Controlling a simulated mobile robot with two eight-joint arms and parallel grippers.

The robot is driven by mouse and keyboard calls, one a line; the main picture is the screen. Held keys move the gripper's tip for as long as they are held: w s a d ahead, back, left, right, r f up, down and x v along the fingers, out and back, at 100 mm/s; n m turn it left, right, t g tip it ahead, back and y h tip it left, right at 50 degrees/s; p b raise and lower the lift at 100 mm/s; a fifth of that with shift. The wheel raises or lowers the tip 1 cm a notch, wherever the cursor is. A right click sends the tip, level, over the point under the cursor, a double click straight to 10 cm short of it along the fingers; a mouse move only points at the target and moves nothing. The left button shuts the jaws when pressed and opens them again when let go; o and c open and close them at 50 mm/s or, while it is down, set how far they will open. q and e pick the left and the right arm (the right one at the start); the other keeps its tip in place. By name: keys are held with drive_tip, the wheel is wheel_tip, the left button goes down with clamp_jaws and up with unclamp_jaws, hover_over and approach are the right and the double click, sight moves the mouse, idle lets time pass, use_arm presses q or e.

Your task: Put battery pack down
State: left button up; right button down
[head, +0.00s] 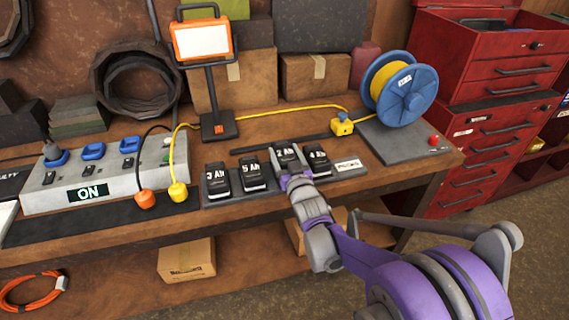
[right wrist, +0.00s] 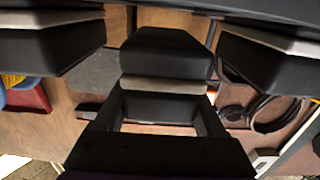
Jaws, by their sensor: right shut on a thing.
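My right gripper (head: 288,168) is shut on a black battery pack (head: 285,153), whose label seems to read 2 Ah. This pack is in a row of black packs on a grey tray (head: 212,201) on the workbench. A 5 Ah pack (head: 252,174) and a 3 Ah pack (head: 217,181) stand to its left. Another pack (head: 317,161) stands close on its right. In the right wrist view the held pack (right wrist: 165,55) is at the gripper fingers (right wrist: 165,112), between two neighbouring packs. Its underside is hidden; I cannot tell whether it touches the tray. My left gripper is not in view.
A work lamp (head: 202,40) stands behind the tray. A blue cable reel (head: 402,88) with yellow cable is at the right. A power strip box (head: 100,178) marked ON and orange and yellow plugs lie left. A red tool chest (head: 490,110) stands beyond the bench's right end.

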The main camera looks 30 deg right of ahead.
drive_tip(key=shift+f, duration=1.55)
drive_tip(key=shift+f+b, duration=0.25)
drive_tip(key=shift+b, duration=0.15)
unclamp_jaws()
drive_tip(key=shift+r, duration=0.1)
